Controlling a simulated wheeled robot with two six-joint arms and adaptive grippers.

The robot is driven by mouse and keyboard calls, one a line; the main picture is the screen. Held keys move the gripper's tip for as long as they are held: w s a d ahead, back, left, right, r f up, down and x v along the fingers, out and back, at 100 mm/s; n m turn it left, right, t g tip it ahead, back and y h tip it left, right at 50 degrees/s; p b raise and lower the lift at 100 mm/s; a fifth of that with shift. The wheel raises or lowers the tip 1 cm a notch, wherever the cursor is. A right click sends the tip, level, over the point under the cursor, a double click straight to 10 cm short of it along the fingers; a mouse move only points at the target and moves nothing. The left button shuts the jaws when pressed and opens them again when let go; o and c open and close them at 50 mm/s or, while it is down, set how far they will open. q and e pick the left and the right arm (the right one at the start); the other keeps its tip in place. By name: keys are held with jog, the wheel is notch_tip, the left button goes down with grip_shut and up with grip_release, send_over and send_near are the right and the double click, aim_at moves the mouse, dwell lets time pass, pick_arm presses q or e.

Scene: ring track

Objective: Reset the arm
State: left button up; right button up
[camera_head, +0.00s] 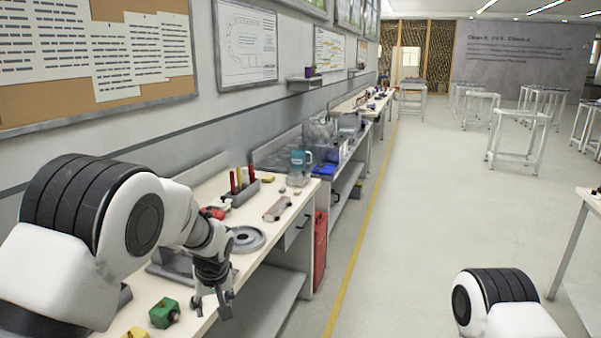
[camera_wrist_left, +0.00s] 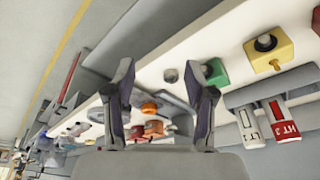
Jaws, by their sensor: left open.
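My left arm comes in from the left in the head view, bent over the workbench (camera_head: 210,190). My left gripper (camera_head: 213,303) hangs at the bench's front edge with its fingers pointing down. In the left wrist view the two fingers of the left gripper (camera_wrist_left: 160,85) are spread apart with nothing between them, so it is open and empty. Part of my right arm shows at the bottom right of the head view, but its gripper is out of view.
A green block (camera_head: 164,313) and a yellow block (camera_head: 135,333) lie on the bench near the gripper. A grey round dish (camera_head: 246,239) and a tool holder (camera_head: 240,192) stand farther back. A red cabinet (camera_head: 320,250) stands by the bench.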

pick_arm(q)
jog(key=s+a+f+g+h, duration=0.1)
jog(key=s+a+f+g, duration=0.15)
jog(key=s+f, duration=0.95)
jog(key=s+a+f+g, duration=0.2)
jog(key=s+f+g, duration=0.1)
jog(key=s+f, duration=0.9)
jog(key=s+f+m+t, duration=0.1)
jog(key=s+m, duration=0.1)
jog(key=s, duration=0.5)
jog(key=s+a+f+m+t, duration=0.1)
jog(key=s+m+t, duration=0.1)
jog(key=s, duration=0.6)
jog(key=shift+s+a+m+h, duration=0.15)
jog(key=shift+s+m+h, duration=0.15)
jog(key=shift+m+h, duration=0.1)
